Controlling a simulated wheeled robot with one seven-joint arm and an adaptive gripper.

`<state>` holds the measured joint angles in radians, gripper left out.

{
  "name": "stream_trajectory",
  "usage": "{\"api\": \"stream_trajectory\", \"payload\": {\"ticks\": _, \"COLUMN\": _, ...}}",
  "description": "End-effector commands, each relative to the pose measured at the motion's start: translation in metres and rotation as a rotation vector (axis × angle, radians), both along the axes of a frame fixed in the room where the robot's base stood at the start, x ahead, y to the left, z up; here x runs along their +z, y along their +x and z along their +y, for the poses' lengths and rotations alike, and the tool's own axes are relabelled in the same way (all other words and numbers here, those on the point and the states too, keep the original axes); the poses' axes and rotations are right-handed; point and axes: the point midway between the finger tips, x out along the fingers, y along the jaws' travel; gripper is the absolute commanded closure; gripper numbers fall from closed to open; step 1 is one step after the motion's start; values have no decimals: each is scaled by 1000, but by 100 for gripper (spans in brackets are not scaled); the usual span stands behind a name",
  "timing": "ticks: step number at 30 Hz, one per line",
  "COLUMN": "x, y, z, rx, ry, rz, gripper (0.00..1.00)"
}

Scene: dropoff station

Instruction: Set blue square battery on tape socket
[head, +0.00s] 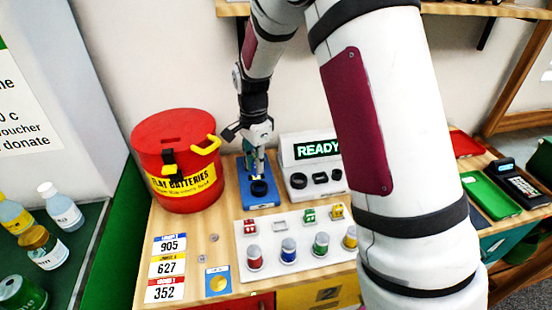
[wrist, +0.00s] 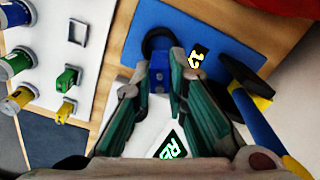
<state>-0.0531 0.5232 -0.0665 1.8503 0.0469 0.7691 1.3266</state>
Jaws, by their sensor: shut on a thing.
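My gripper (head: 256,167) points down over a blue base plate (head: 245,199) between the red drum and the white READY device. In the wrist view, my gripper (wrist: 156,84) is shut on the blue square battery (wrist: 157,76), which shows between the teal fingers. A black round socket (head: 259,188) sits on the blue plate; it also shows in the wrist view (wrist: 158,40), just beyond the battery's end. I take it for the tape socket. I cannot tell whether the battery touches it. In the head view, my fingers hide the battery.
The red flat-batteries drum (head: 176,153) stands close on the left. The READY device (head: 312,150) stands on the right. A white tray (head: 300,262) in front holds several coloured batteries and an empty square slot. A black-headed lever (wrist: 244,82) lies right of my fingers.

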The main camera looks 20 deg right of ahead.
Motion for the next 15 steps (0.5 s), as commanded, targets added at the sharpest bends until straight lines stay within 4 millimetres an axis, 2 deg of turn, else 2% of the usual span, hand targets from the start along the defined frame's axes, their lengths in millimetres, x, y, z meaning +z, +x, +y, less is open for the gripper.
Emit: {"api": "stream_trajectory", "payload": {"ticks": 15, "x": -47, "y": 1, "z": -1, "rx": -1, "ry": 0, "rz": 1, "gripper": 100}}
